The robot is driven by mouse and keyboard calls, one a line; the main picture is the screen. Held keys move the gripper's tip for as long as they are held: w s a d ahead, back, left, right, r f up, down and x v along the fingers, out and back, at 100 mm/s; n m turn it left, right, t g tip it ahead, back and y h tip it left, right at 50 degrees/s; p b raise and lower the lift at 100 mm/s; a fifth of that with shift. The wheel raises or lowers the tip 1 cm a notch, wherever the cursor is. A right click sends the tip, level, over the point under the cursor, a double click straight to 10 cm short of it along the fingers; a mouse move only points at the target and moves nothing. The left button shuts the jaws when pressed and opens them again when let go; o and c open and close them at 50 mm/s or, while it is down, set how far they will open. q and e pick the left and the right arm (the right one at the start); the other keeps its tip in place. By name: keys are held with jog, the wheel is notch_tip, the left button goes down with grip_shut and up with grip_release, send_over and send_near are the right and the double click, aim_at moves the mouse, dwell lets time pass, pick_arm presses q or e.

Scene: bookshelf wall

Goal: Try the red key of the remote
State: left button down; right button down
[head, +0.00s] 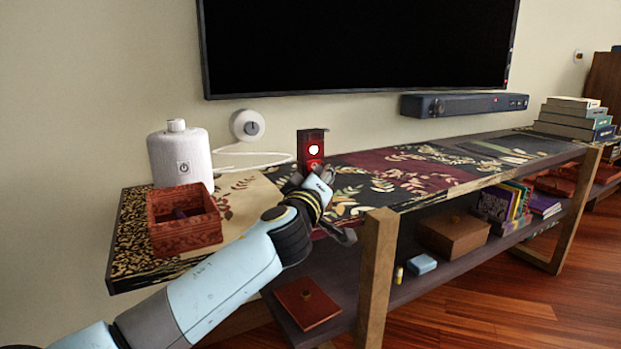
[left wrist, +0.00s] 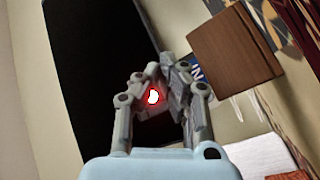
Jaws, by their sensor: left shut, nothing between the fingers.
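A small dark upright block with a red face, which I take to be the remote (head: 312,136), stands on the console top in the head view. A round key on it glows white with a red rim (head: 314,151). My left gripper (head: 321,174) is shut and empty, just in front of and below the glowing key. In the left wrist view the glow (left wrist: 152,97) shows beside the closed fingers (left wrist: 163,74), which hide most of the block. I cannot tell whether the fingertips touch the key. My right gripper is not in view.
A white cylinder device (head: 180,152) and a red-brown open box (head: 184,238) stand at the console's left end. A white round device (head: 247,125) with a cable is behind. A large black TV (head: 360,45) and soundbar (head: 465,104) hang above.

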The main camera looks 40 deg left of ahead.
pick_arm(q)
jog(key=shift+s+d, duration=0.1)
jog(key=shift+d, duration=0.25)
jog(key=d, duration=0.1)
jog(key=s+d+b, duration=0.1)
jog(key=d, duration=0.1)
jog(key=s+d, duration=0.1)
jog(key=d, duration=0.1)
jog(key=shift+s+d+b, duration=0.1)
jog(key=shift+s+b, duration=0.05)
jog(key=shift+b, duration=0.2)
dwell(0.6)
